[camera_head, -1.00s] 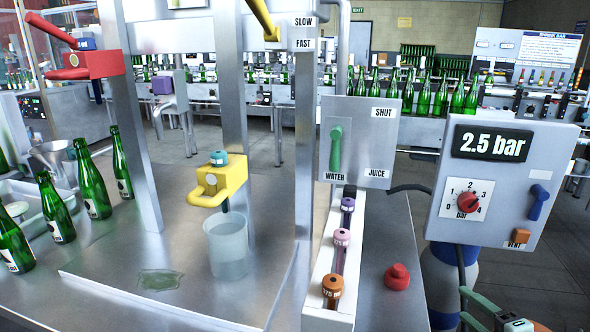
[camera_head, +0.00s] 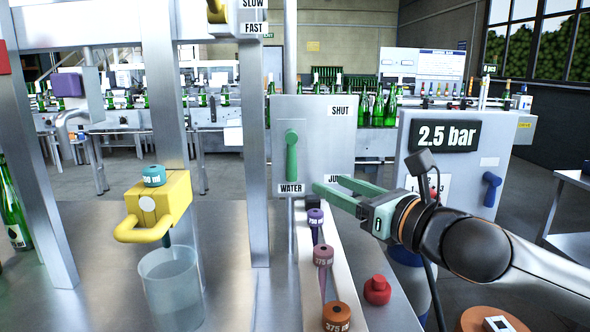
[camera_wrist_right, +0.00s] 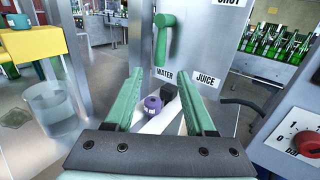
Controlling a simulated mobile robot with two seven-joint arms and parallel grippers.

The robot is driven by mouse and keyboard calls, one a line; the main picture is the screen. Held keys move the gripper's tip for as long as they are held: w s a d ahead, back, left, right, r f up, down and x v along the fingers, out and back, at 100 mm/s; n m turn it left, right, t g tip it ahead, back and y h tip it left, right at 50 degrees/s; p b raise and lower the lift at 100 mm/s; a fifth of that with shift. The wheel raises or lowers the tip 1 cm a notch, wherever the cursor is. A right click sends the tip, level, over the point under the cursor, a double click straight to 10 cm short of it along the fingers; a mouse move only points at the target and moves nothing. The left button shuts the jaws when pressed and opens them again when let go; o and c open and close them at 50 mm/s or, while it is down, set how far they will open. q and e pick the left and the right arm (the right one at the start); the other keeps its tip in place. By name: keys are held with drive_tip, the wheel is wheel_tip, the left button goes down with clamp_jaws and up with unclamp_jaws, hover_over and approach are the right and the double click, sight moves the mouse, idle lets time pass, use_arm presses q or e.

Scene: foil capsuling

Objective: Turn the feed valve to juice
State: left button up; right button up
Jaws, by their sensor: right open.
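The feed valve is a green lever (camera_head: 291,155) on a grey panel (camera_head: 328,112) marked SHUT, WATER and JUICE. The lever hangs straight down, its lower end just above the WATER label (camera_head: 291,188). In the wrist view the lever (camera_wrist_right: 163,38) stands ahead, above the open fingers (camera_wrist_right: 168,100). My left gripper is not in view.
A yellow holder (camera_head: 158,205) over a clear beaker (camera_head: 171,285) is at left. The pressure box (camera_head: 490,150) is at right.

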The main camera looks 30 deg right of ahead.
sight(295, 168)
drive_tip(key=shift+w, duration=0.45)
drive_tip(key=shift+w+d+r+p, duration=0.1)
drive_tip(key=shift+w+r+p, duration=0.05)
drive_tip(key=shift+p, duration=0.3)
drive_tip(key=shift+w+d+p, duration=0.1)
drive_tip(key=shift+w+p, duration=0.3)
drive_tip(key=shift+p, duration=0.15)
drive_tip(key=shift+w+a+p, duration=0.2)
drive_tip(key=shift+w+p, duration=0.25)
drive_tip(key=shift+p, duration=0.05)
drive_tip(key=shift+w+a, duration=0.15)
drive_tip(key=shift+w, duration=0.05)
drive_tip(key=shift+w+p, duration=0.35)
drive_tip(key=shift+p, duration=0.1)
drive_tip(key=w, duration=0.1)
drive_tip(key=w+p, duration=0.1)
drive_tip(key=w, duration=0.1)
drive_tip(key=w+a, duration=0.1)
drive_tip(key=w, duration=0.1)
drive_tip(key=shift+w, duration=0.1)
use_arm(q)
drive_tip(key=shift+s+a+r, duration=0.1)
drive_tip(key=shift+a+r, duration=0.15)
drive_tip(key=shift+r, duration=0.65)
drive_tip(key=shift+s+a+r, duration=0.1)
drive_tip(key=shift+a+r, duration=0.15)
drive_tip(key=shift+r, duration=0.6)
use_arm(e)
drive_tip(key=shift+w+f, duration=0.25)
drive_tip(key=shift+w, duration=0.55)
